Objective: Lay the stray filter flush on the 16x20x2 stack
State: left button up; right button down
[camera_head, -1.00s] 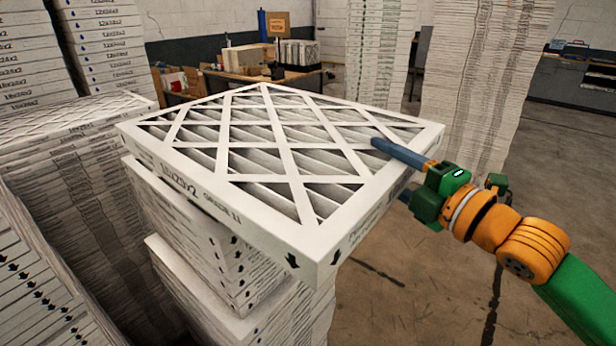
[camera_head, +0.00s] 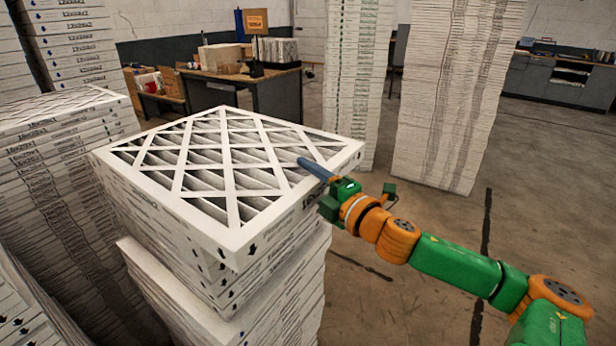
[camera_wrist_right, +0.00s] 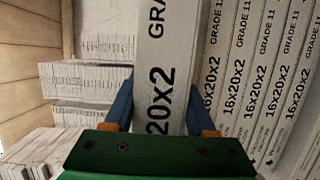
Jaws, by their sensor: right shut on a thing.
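The stray filter (camera_head: 228,215) is a flat white-framed panel with a diagonal lattice over grey pleats. It lies roughly level over the 16x20x2 stack (camera_head: 262,268), its edges close to in line with it. My right gripper (camera_head: 318,172) is shut on the filter's right side, one blue finger on top. In the right wrist view the filter's edge (camera_wrist_right: 166,60), marked 20x2, stands between the two fingers (camera_wrist_right: 158,115). The stack's edges (camera_wrist_right: 262,90), marked 16x20x2, lie just right of it. Whether the filter touches the stack is hidden. My left gripper is out of view.
Another filter stack (camera_head: 60,160) stands close on the left. Two tall stacks (camera_head: 455,90) (camera_head: 357,80) rise behind on the right. A workbench (camera_head: 262,92) with boxes is at the back. Open floor (camera_head: 400,290) lies to the right.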

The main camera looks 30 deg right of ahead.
jog(key=c, duration=0.7)
grip_release()
jog(key=shift+s+f, duration=0.1)
jog(key=shift+s, duration=0.05)
jog(key=o, duration=0.5)
jog(key=shift+s, duration=0.1)
